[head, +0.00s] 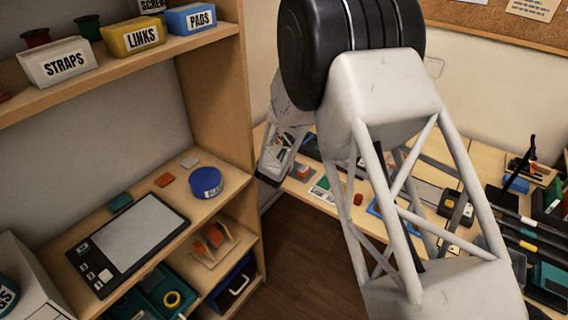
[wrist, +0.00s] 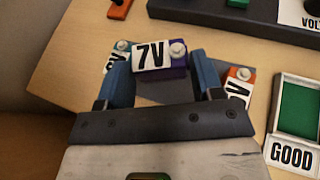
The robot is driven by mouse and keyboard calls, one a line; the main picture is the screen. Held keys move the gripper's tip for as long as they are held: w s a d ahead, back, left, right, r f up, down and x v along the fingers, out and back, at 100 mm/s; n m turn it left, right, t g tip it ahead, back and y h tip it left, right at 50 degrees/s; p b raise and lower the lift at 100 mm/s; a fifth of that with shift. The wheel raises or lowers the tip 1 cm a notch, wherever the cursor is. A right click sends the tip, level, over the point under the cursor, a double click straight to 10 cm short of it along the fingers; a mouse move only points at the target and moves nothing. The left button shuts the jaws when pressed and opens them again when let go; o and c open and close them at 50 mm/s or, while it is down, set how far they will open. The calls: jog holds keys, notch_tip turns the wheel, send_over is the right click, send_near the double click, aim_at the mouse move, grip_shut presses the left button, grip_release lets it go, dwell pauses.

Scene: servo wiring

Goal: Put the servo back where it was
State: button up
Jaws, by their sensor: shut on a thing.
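A purple servo (wrist: 178,66) with a white 7V label and a round white knob sits between the blue fingers of my gripper (wrist: 162,78) in the wrist view. My gripper is shut on it. A teal servo (wrist: 118,57) is partly hidden behind my left finger. An orange servo (wrist: 240,86) with a white label is partly hidden by the right finger. A grey patch (wrist: 150,92) lies on the wooden bench under and between them. In the head view my gripper is small beside the bench at the far side, and I cannot make out the servo there.
A white-rimmed tray with a green floor and a GOOD label (wrist: 291,155) stands right of my gripper. A dark unit marked VOLT (wrist: 255,18) lies at the back. The bench's left edge is close. A wooden shelf (head: 215,90) with labelled bins stands left in the head view.

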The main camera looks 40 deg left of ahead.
jog(key=shift+f, duration=1.75)
jog(key=shift+f, duration=0.1)
jog(key=o, duration=0.7)
jog(key=shift+s, duration=0.1)
jog(key=shift+v, duration=5.95)
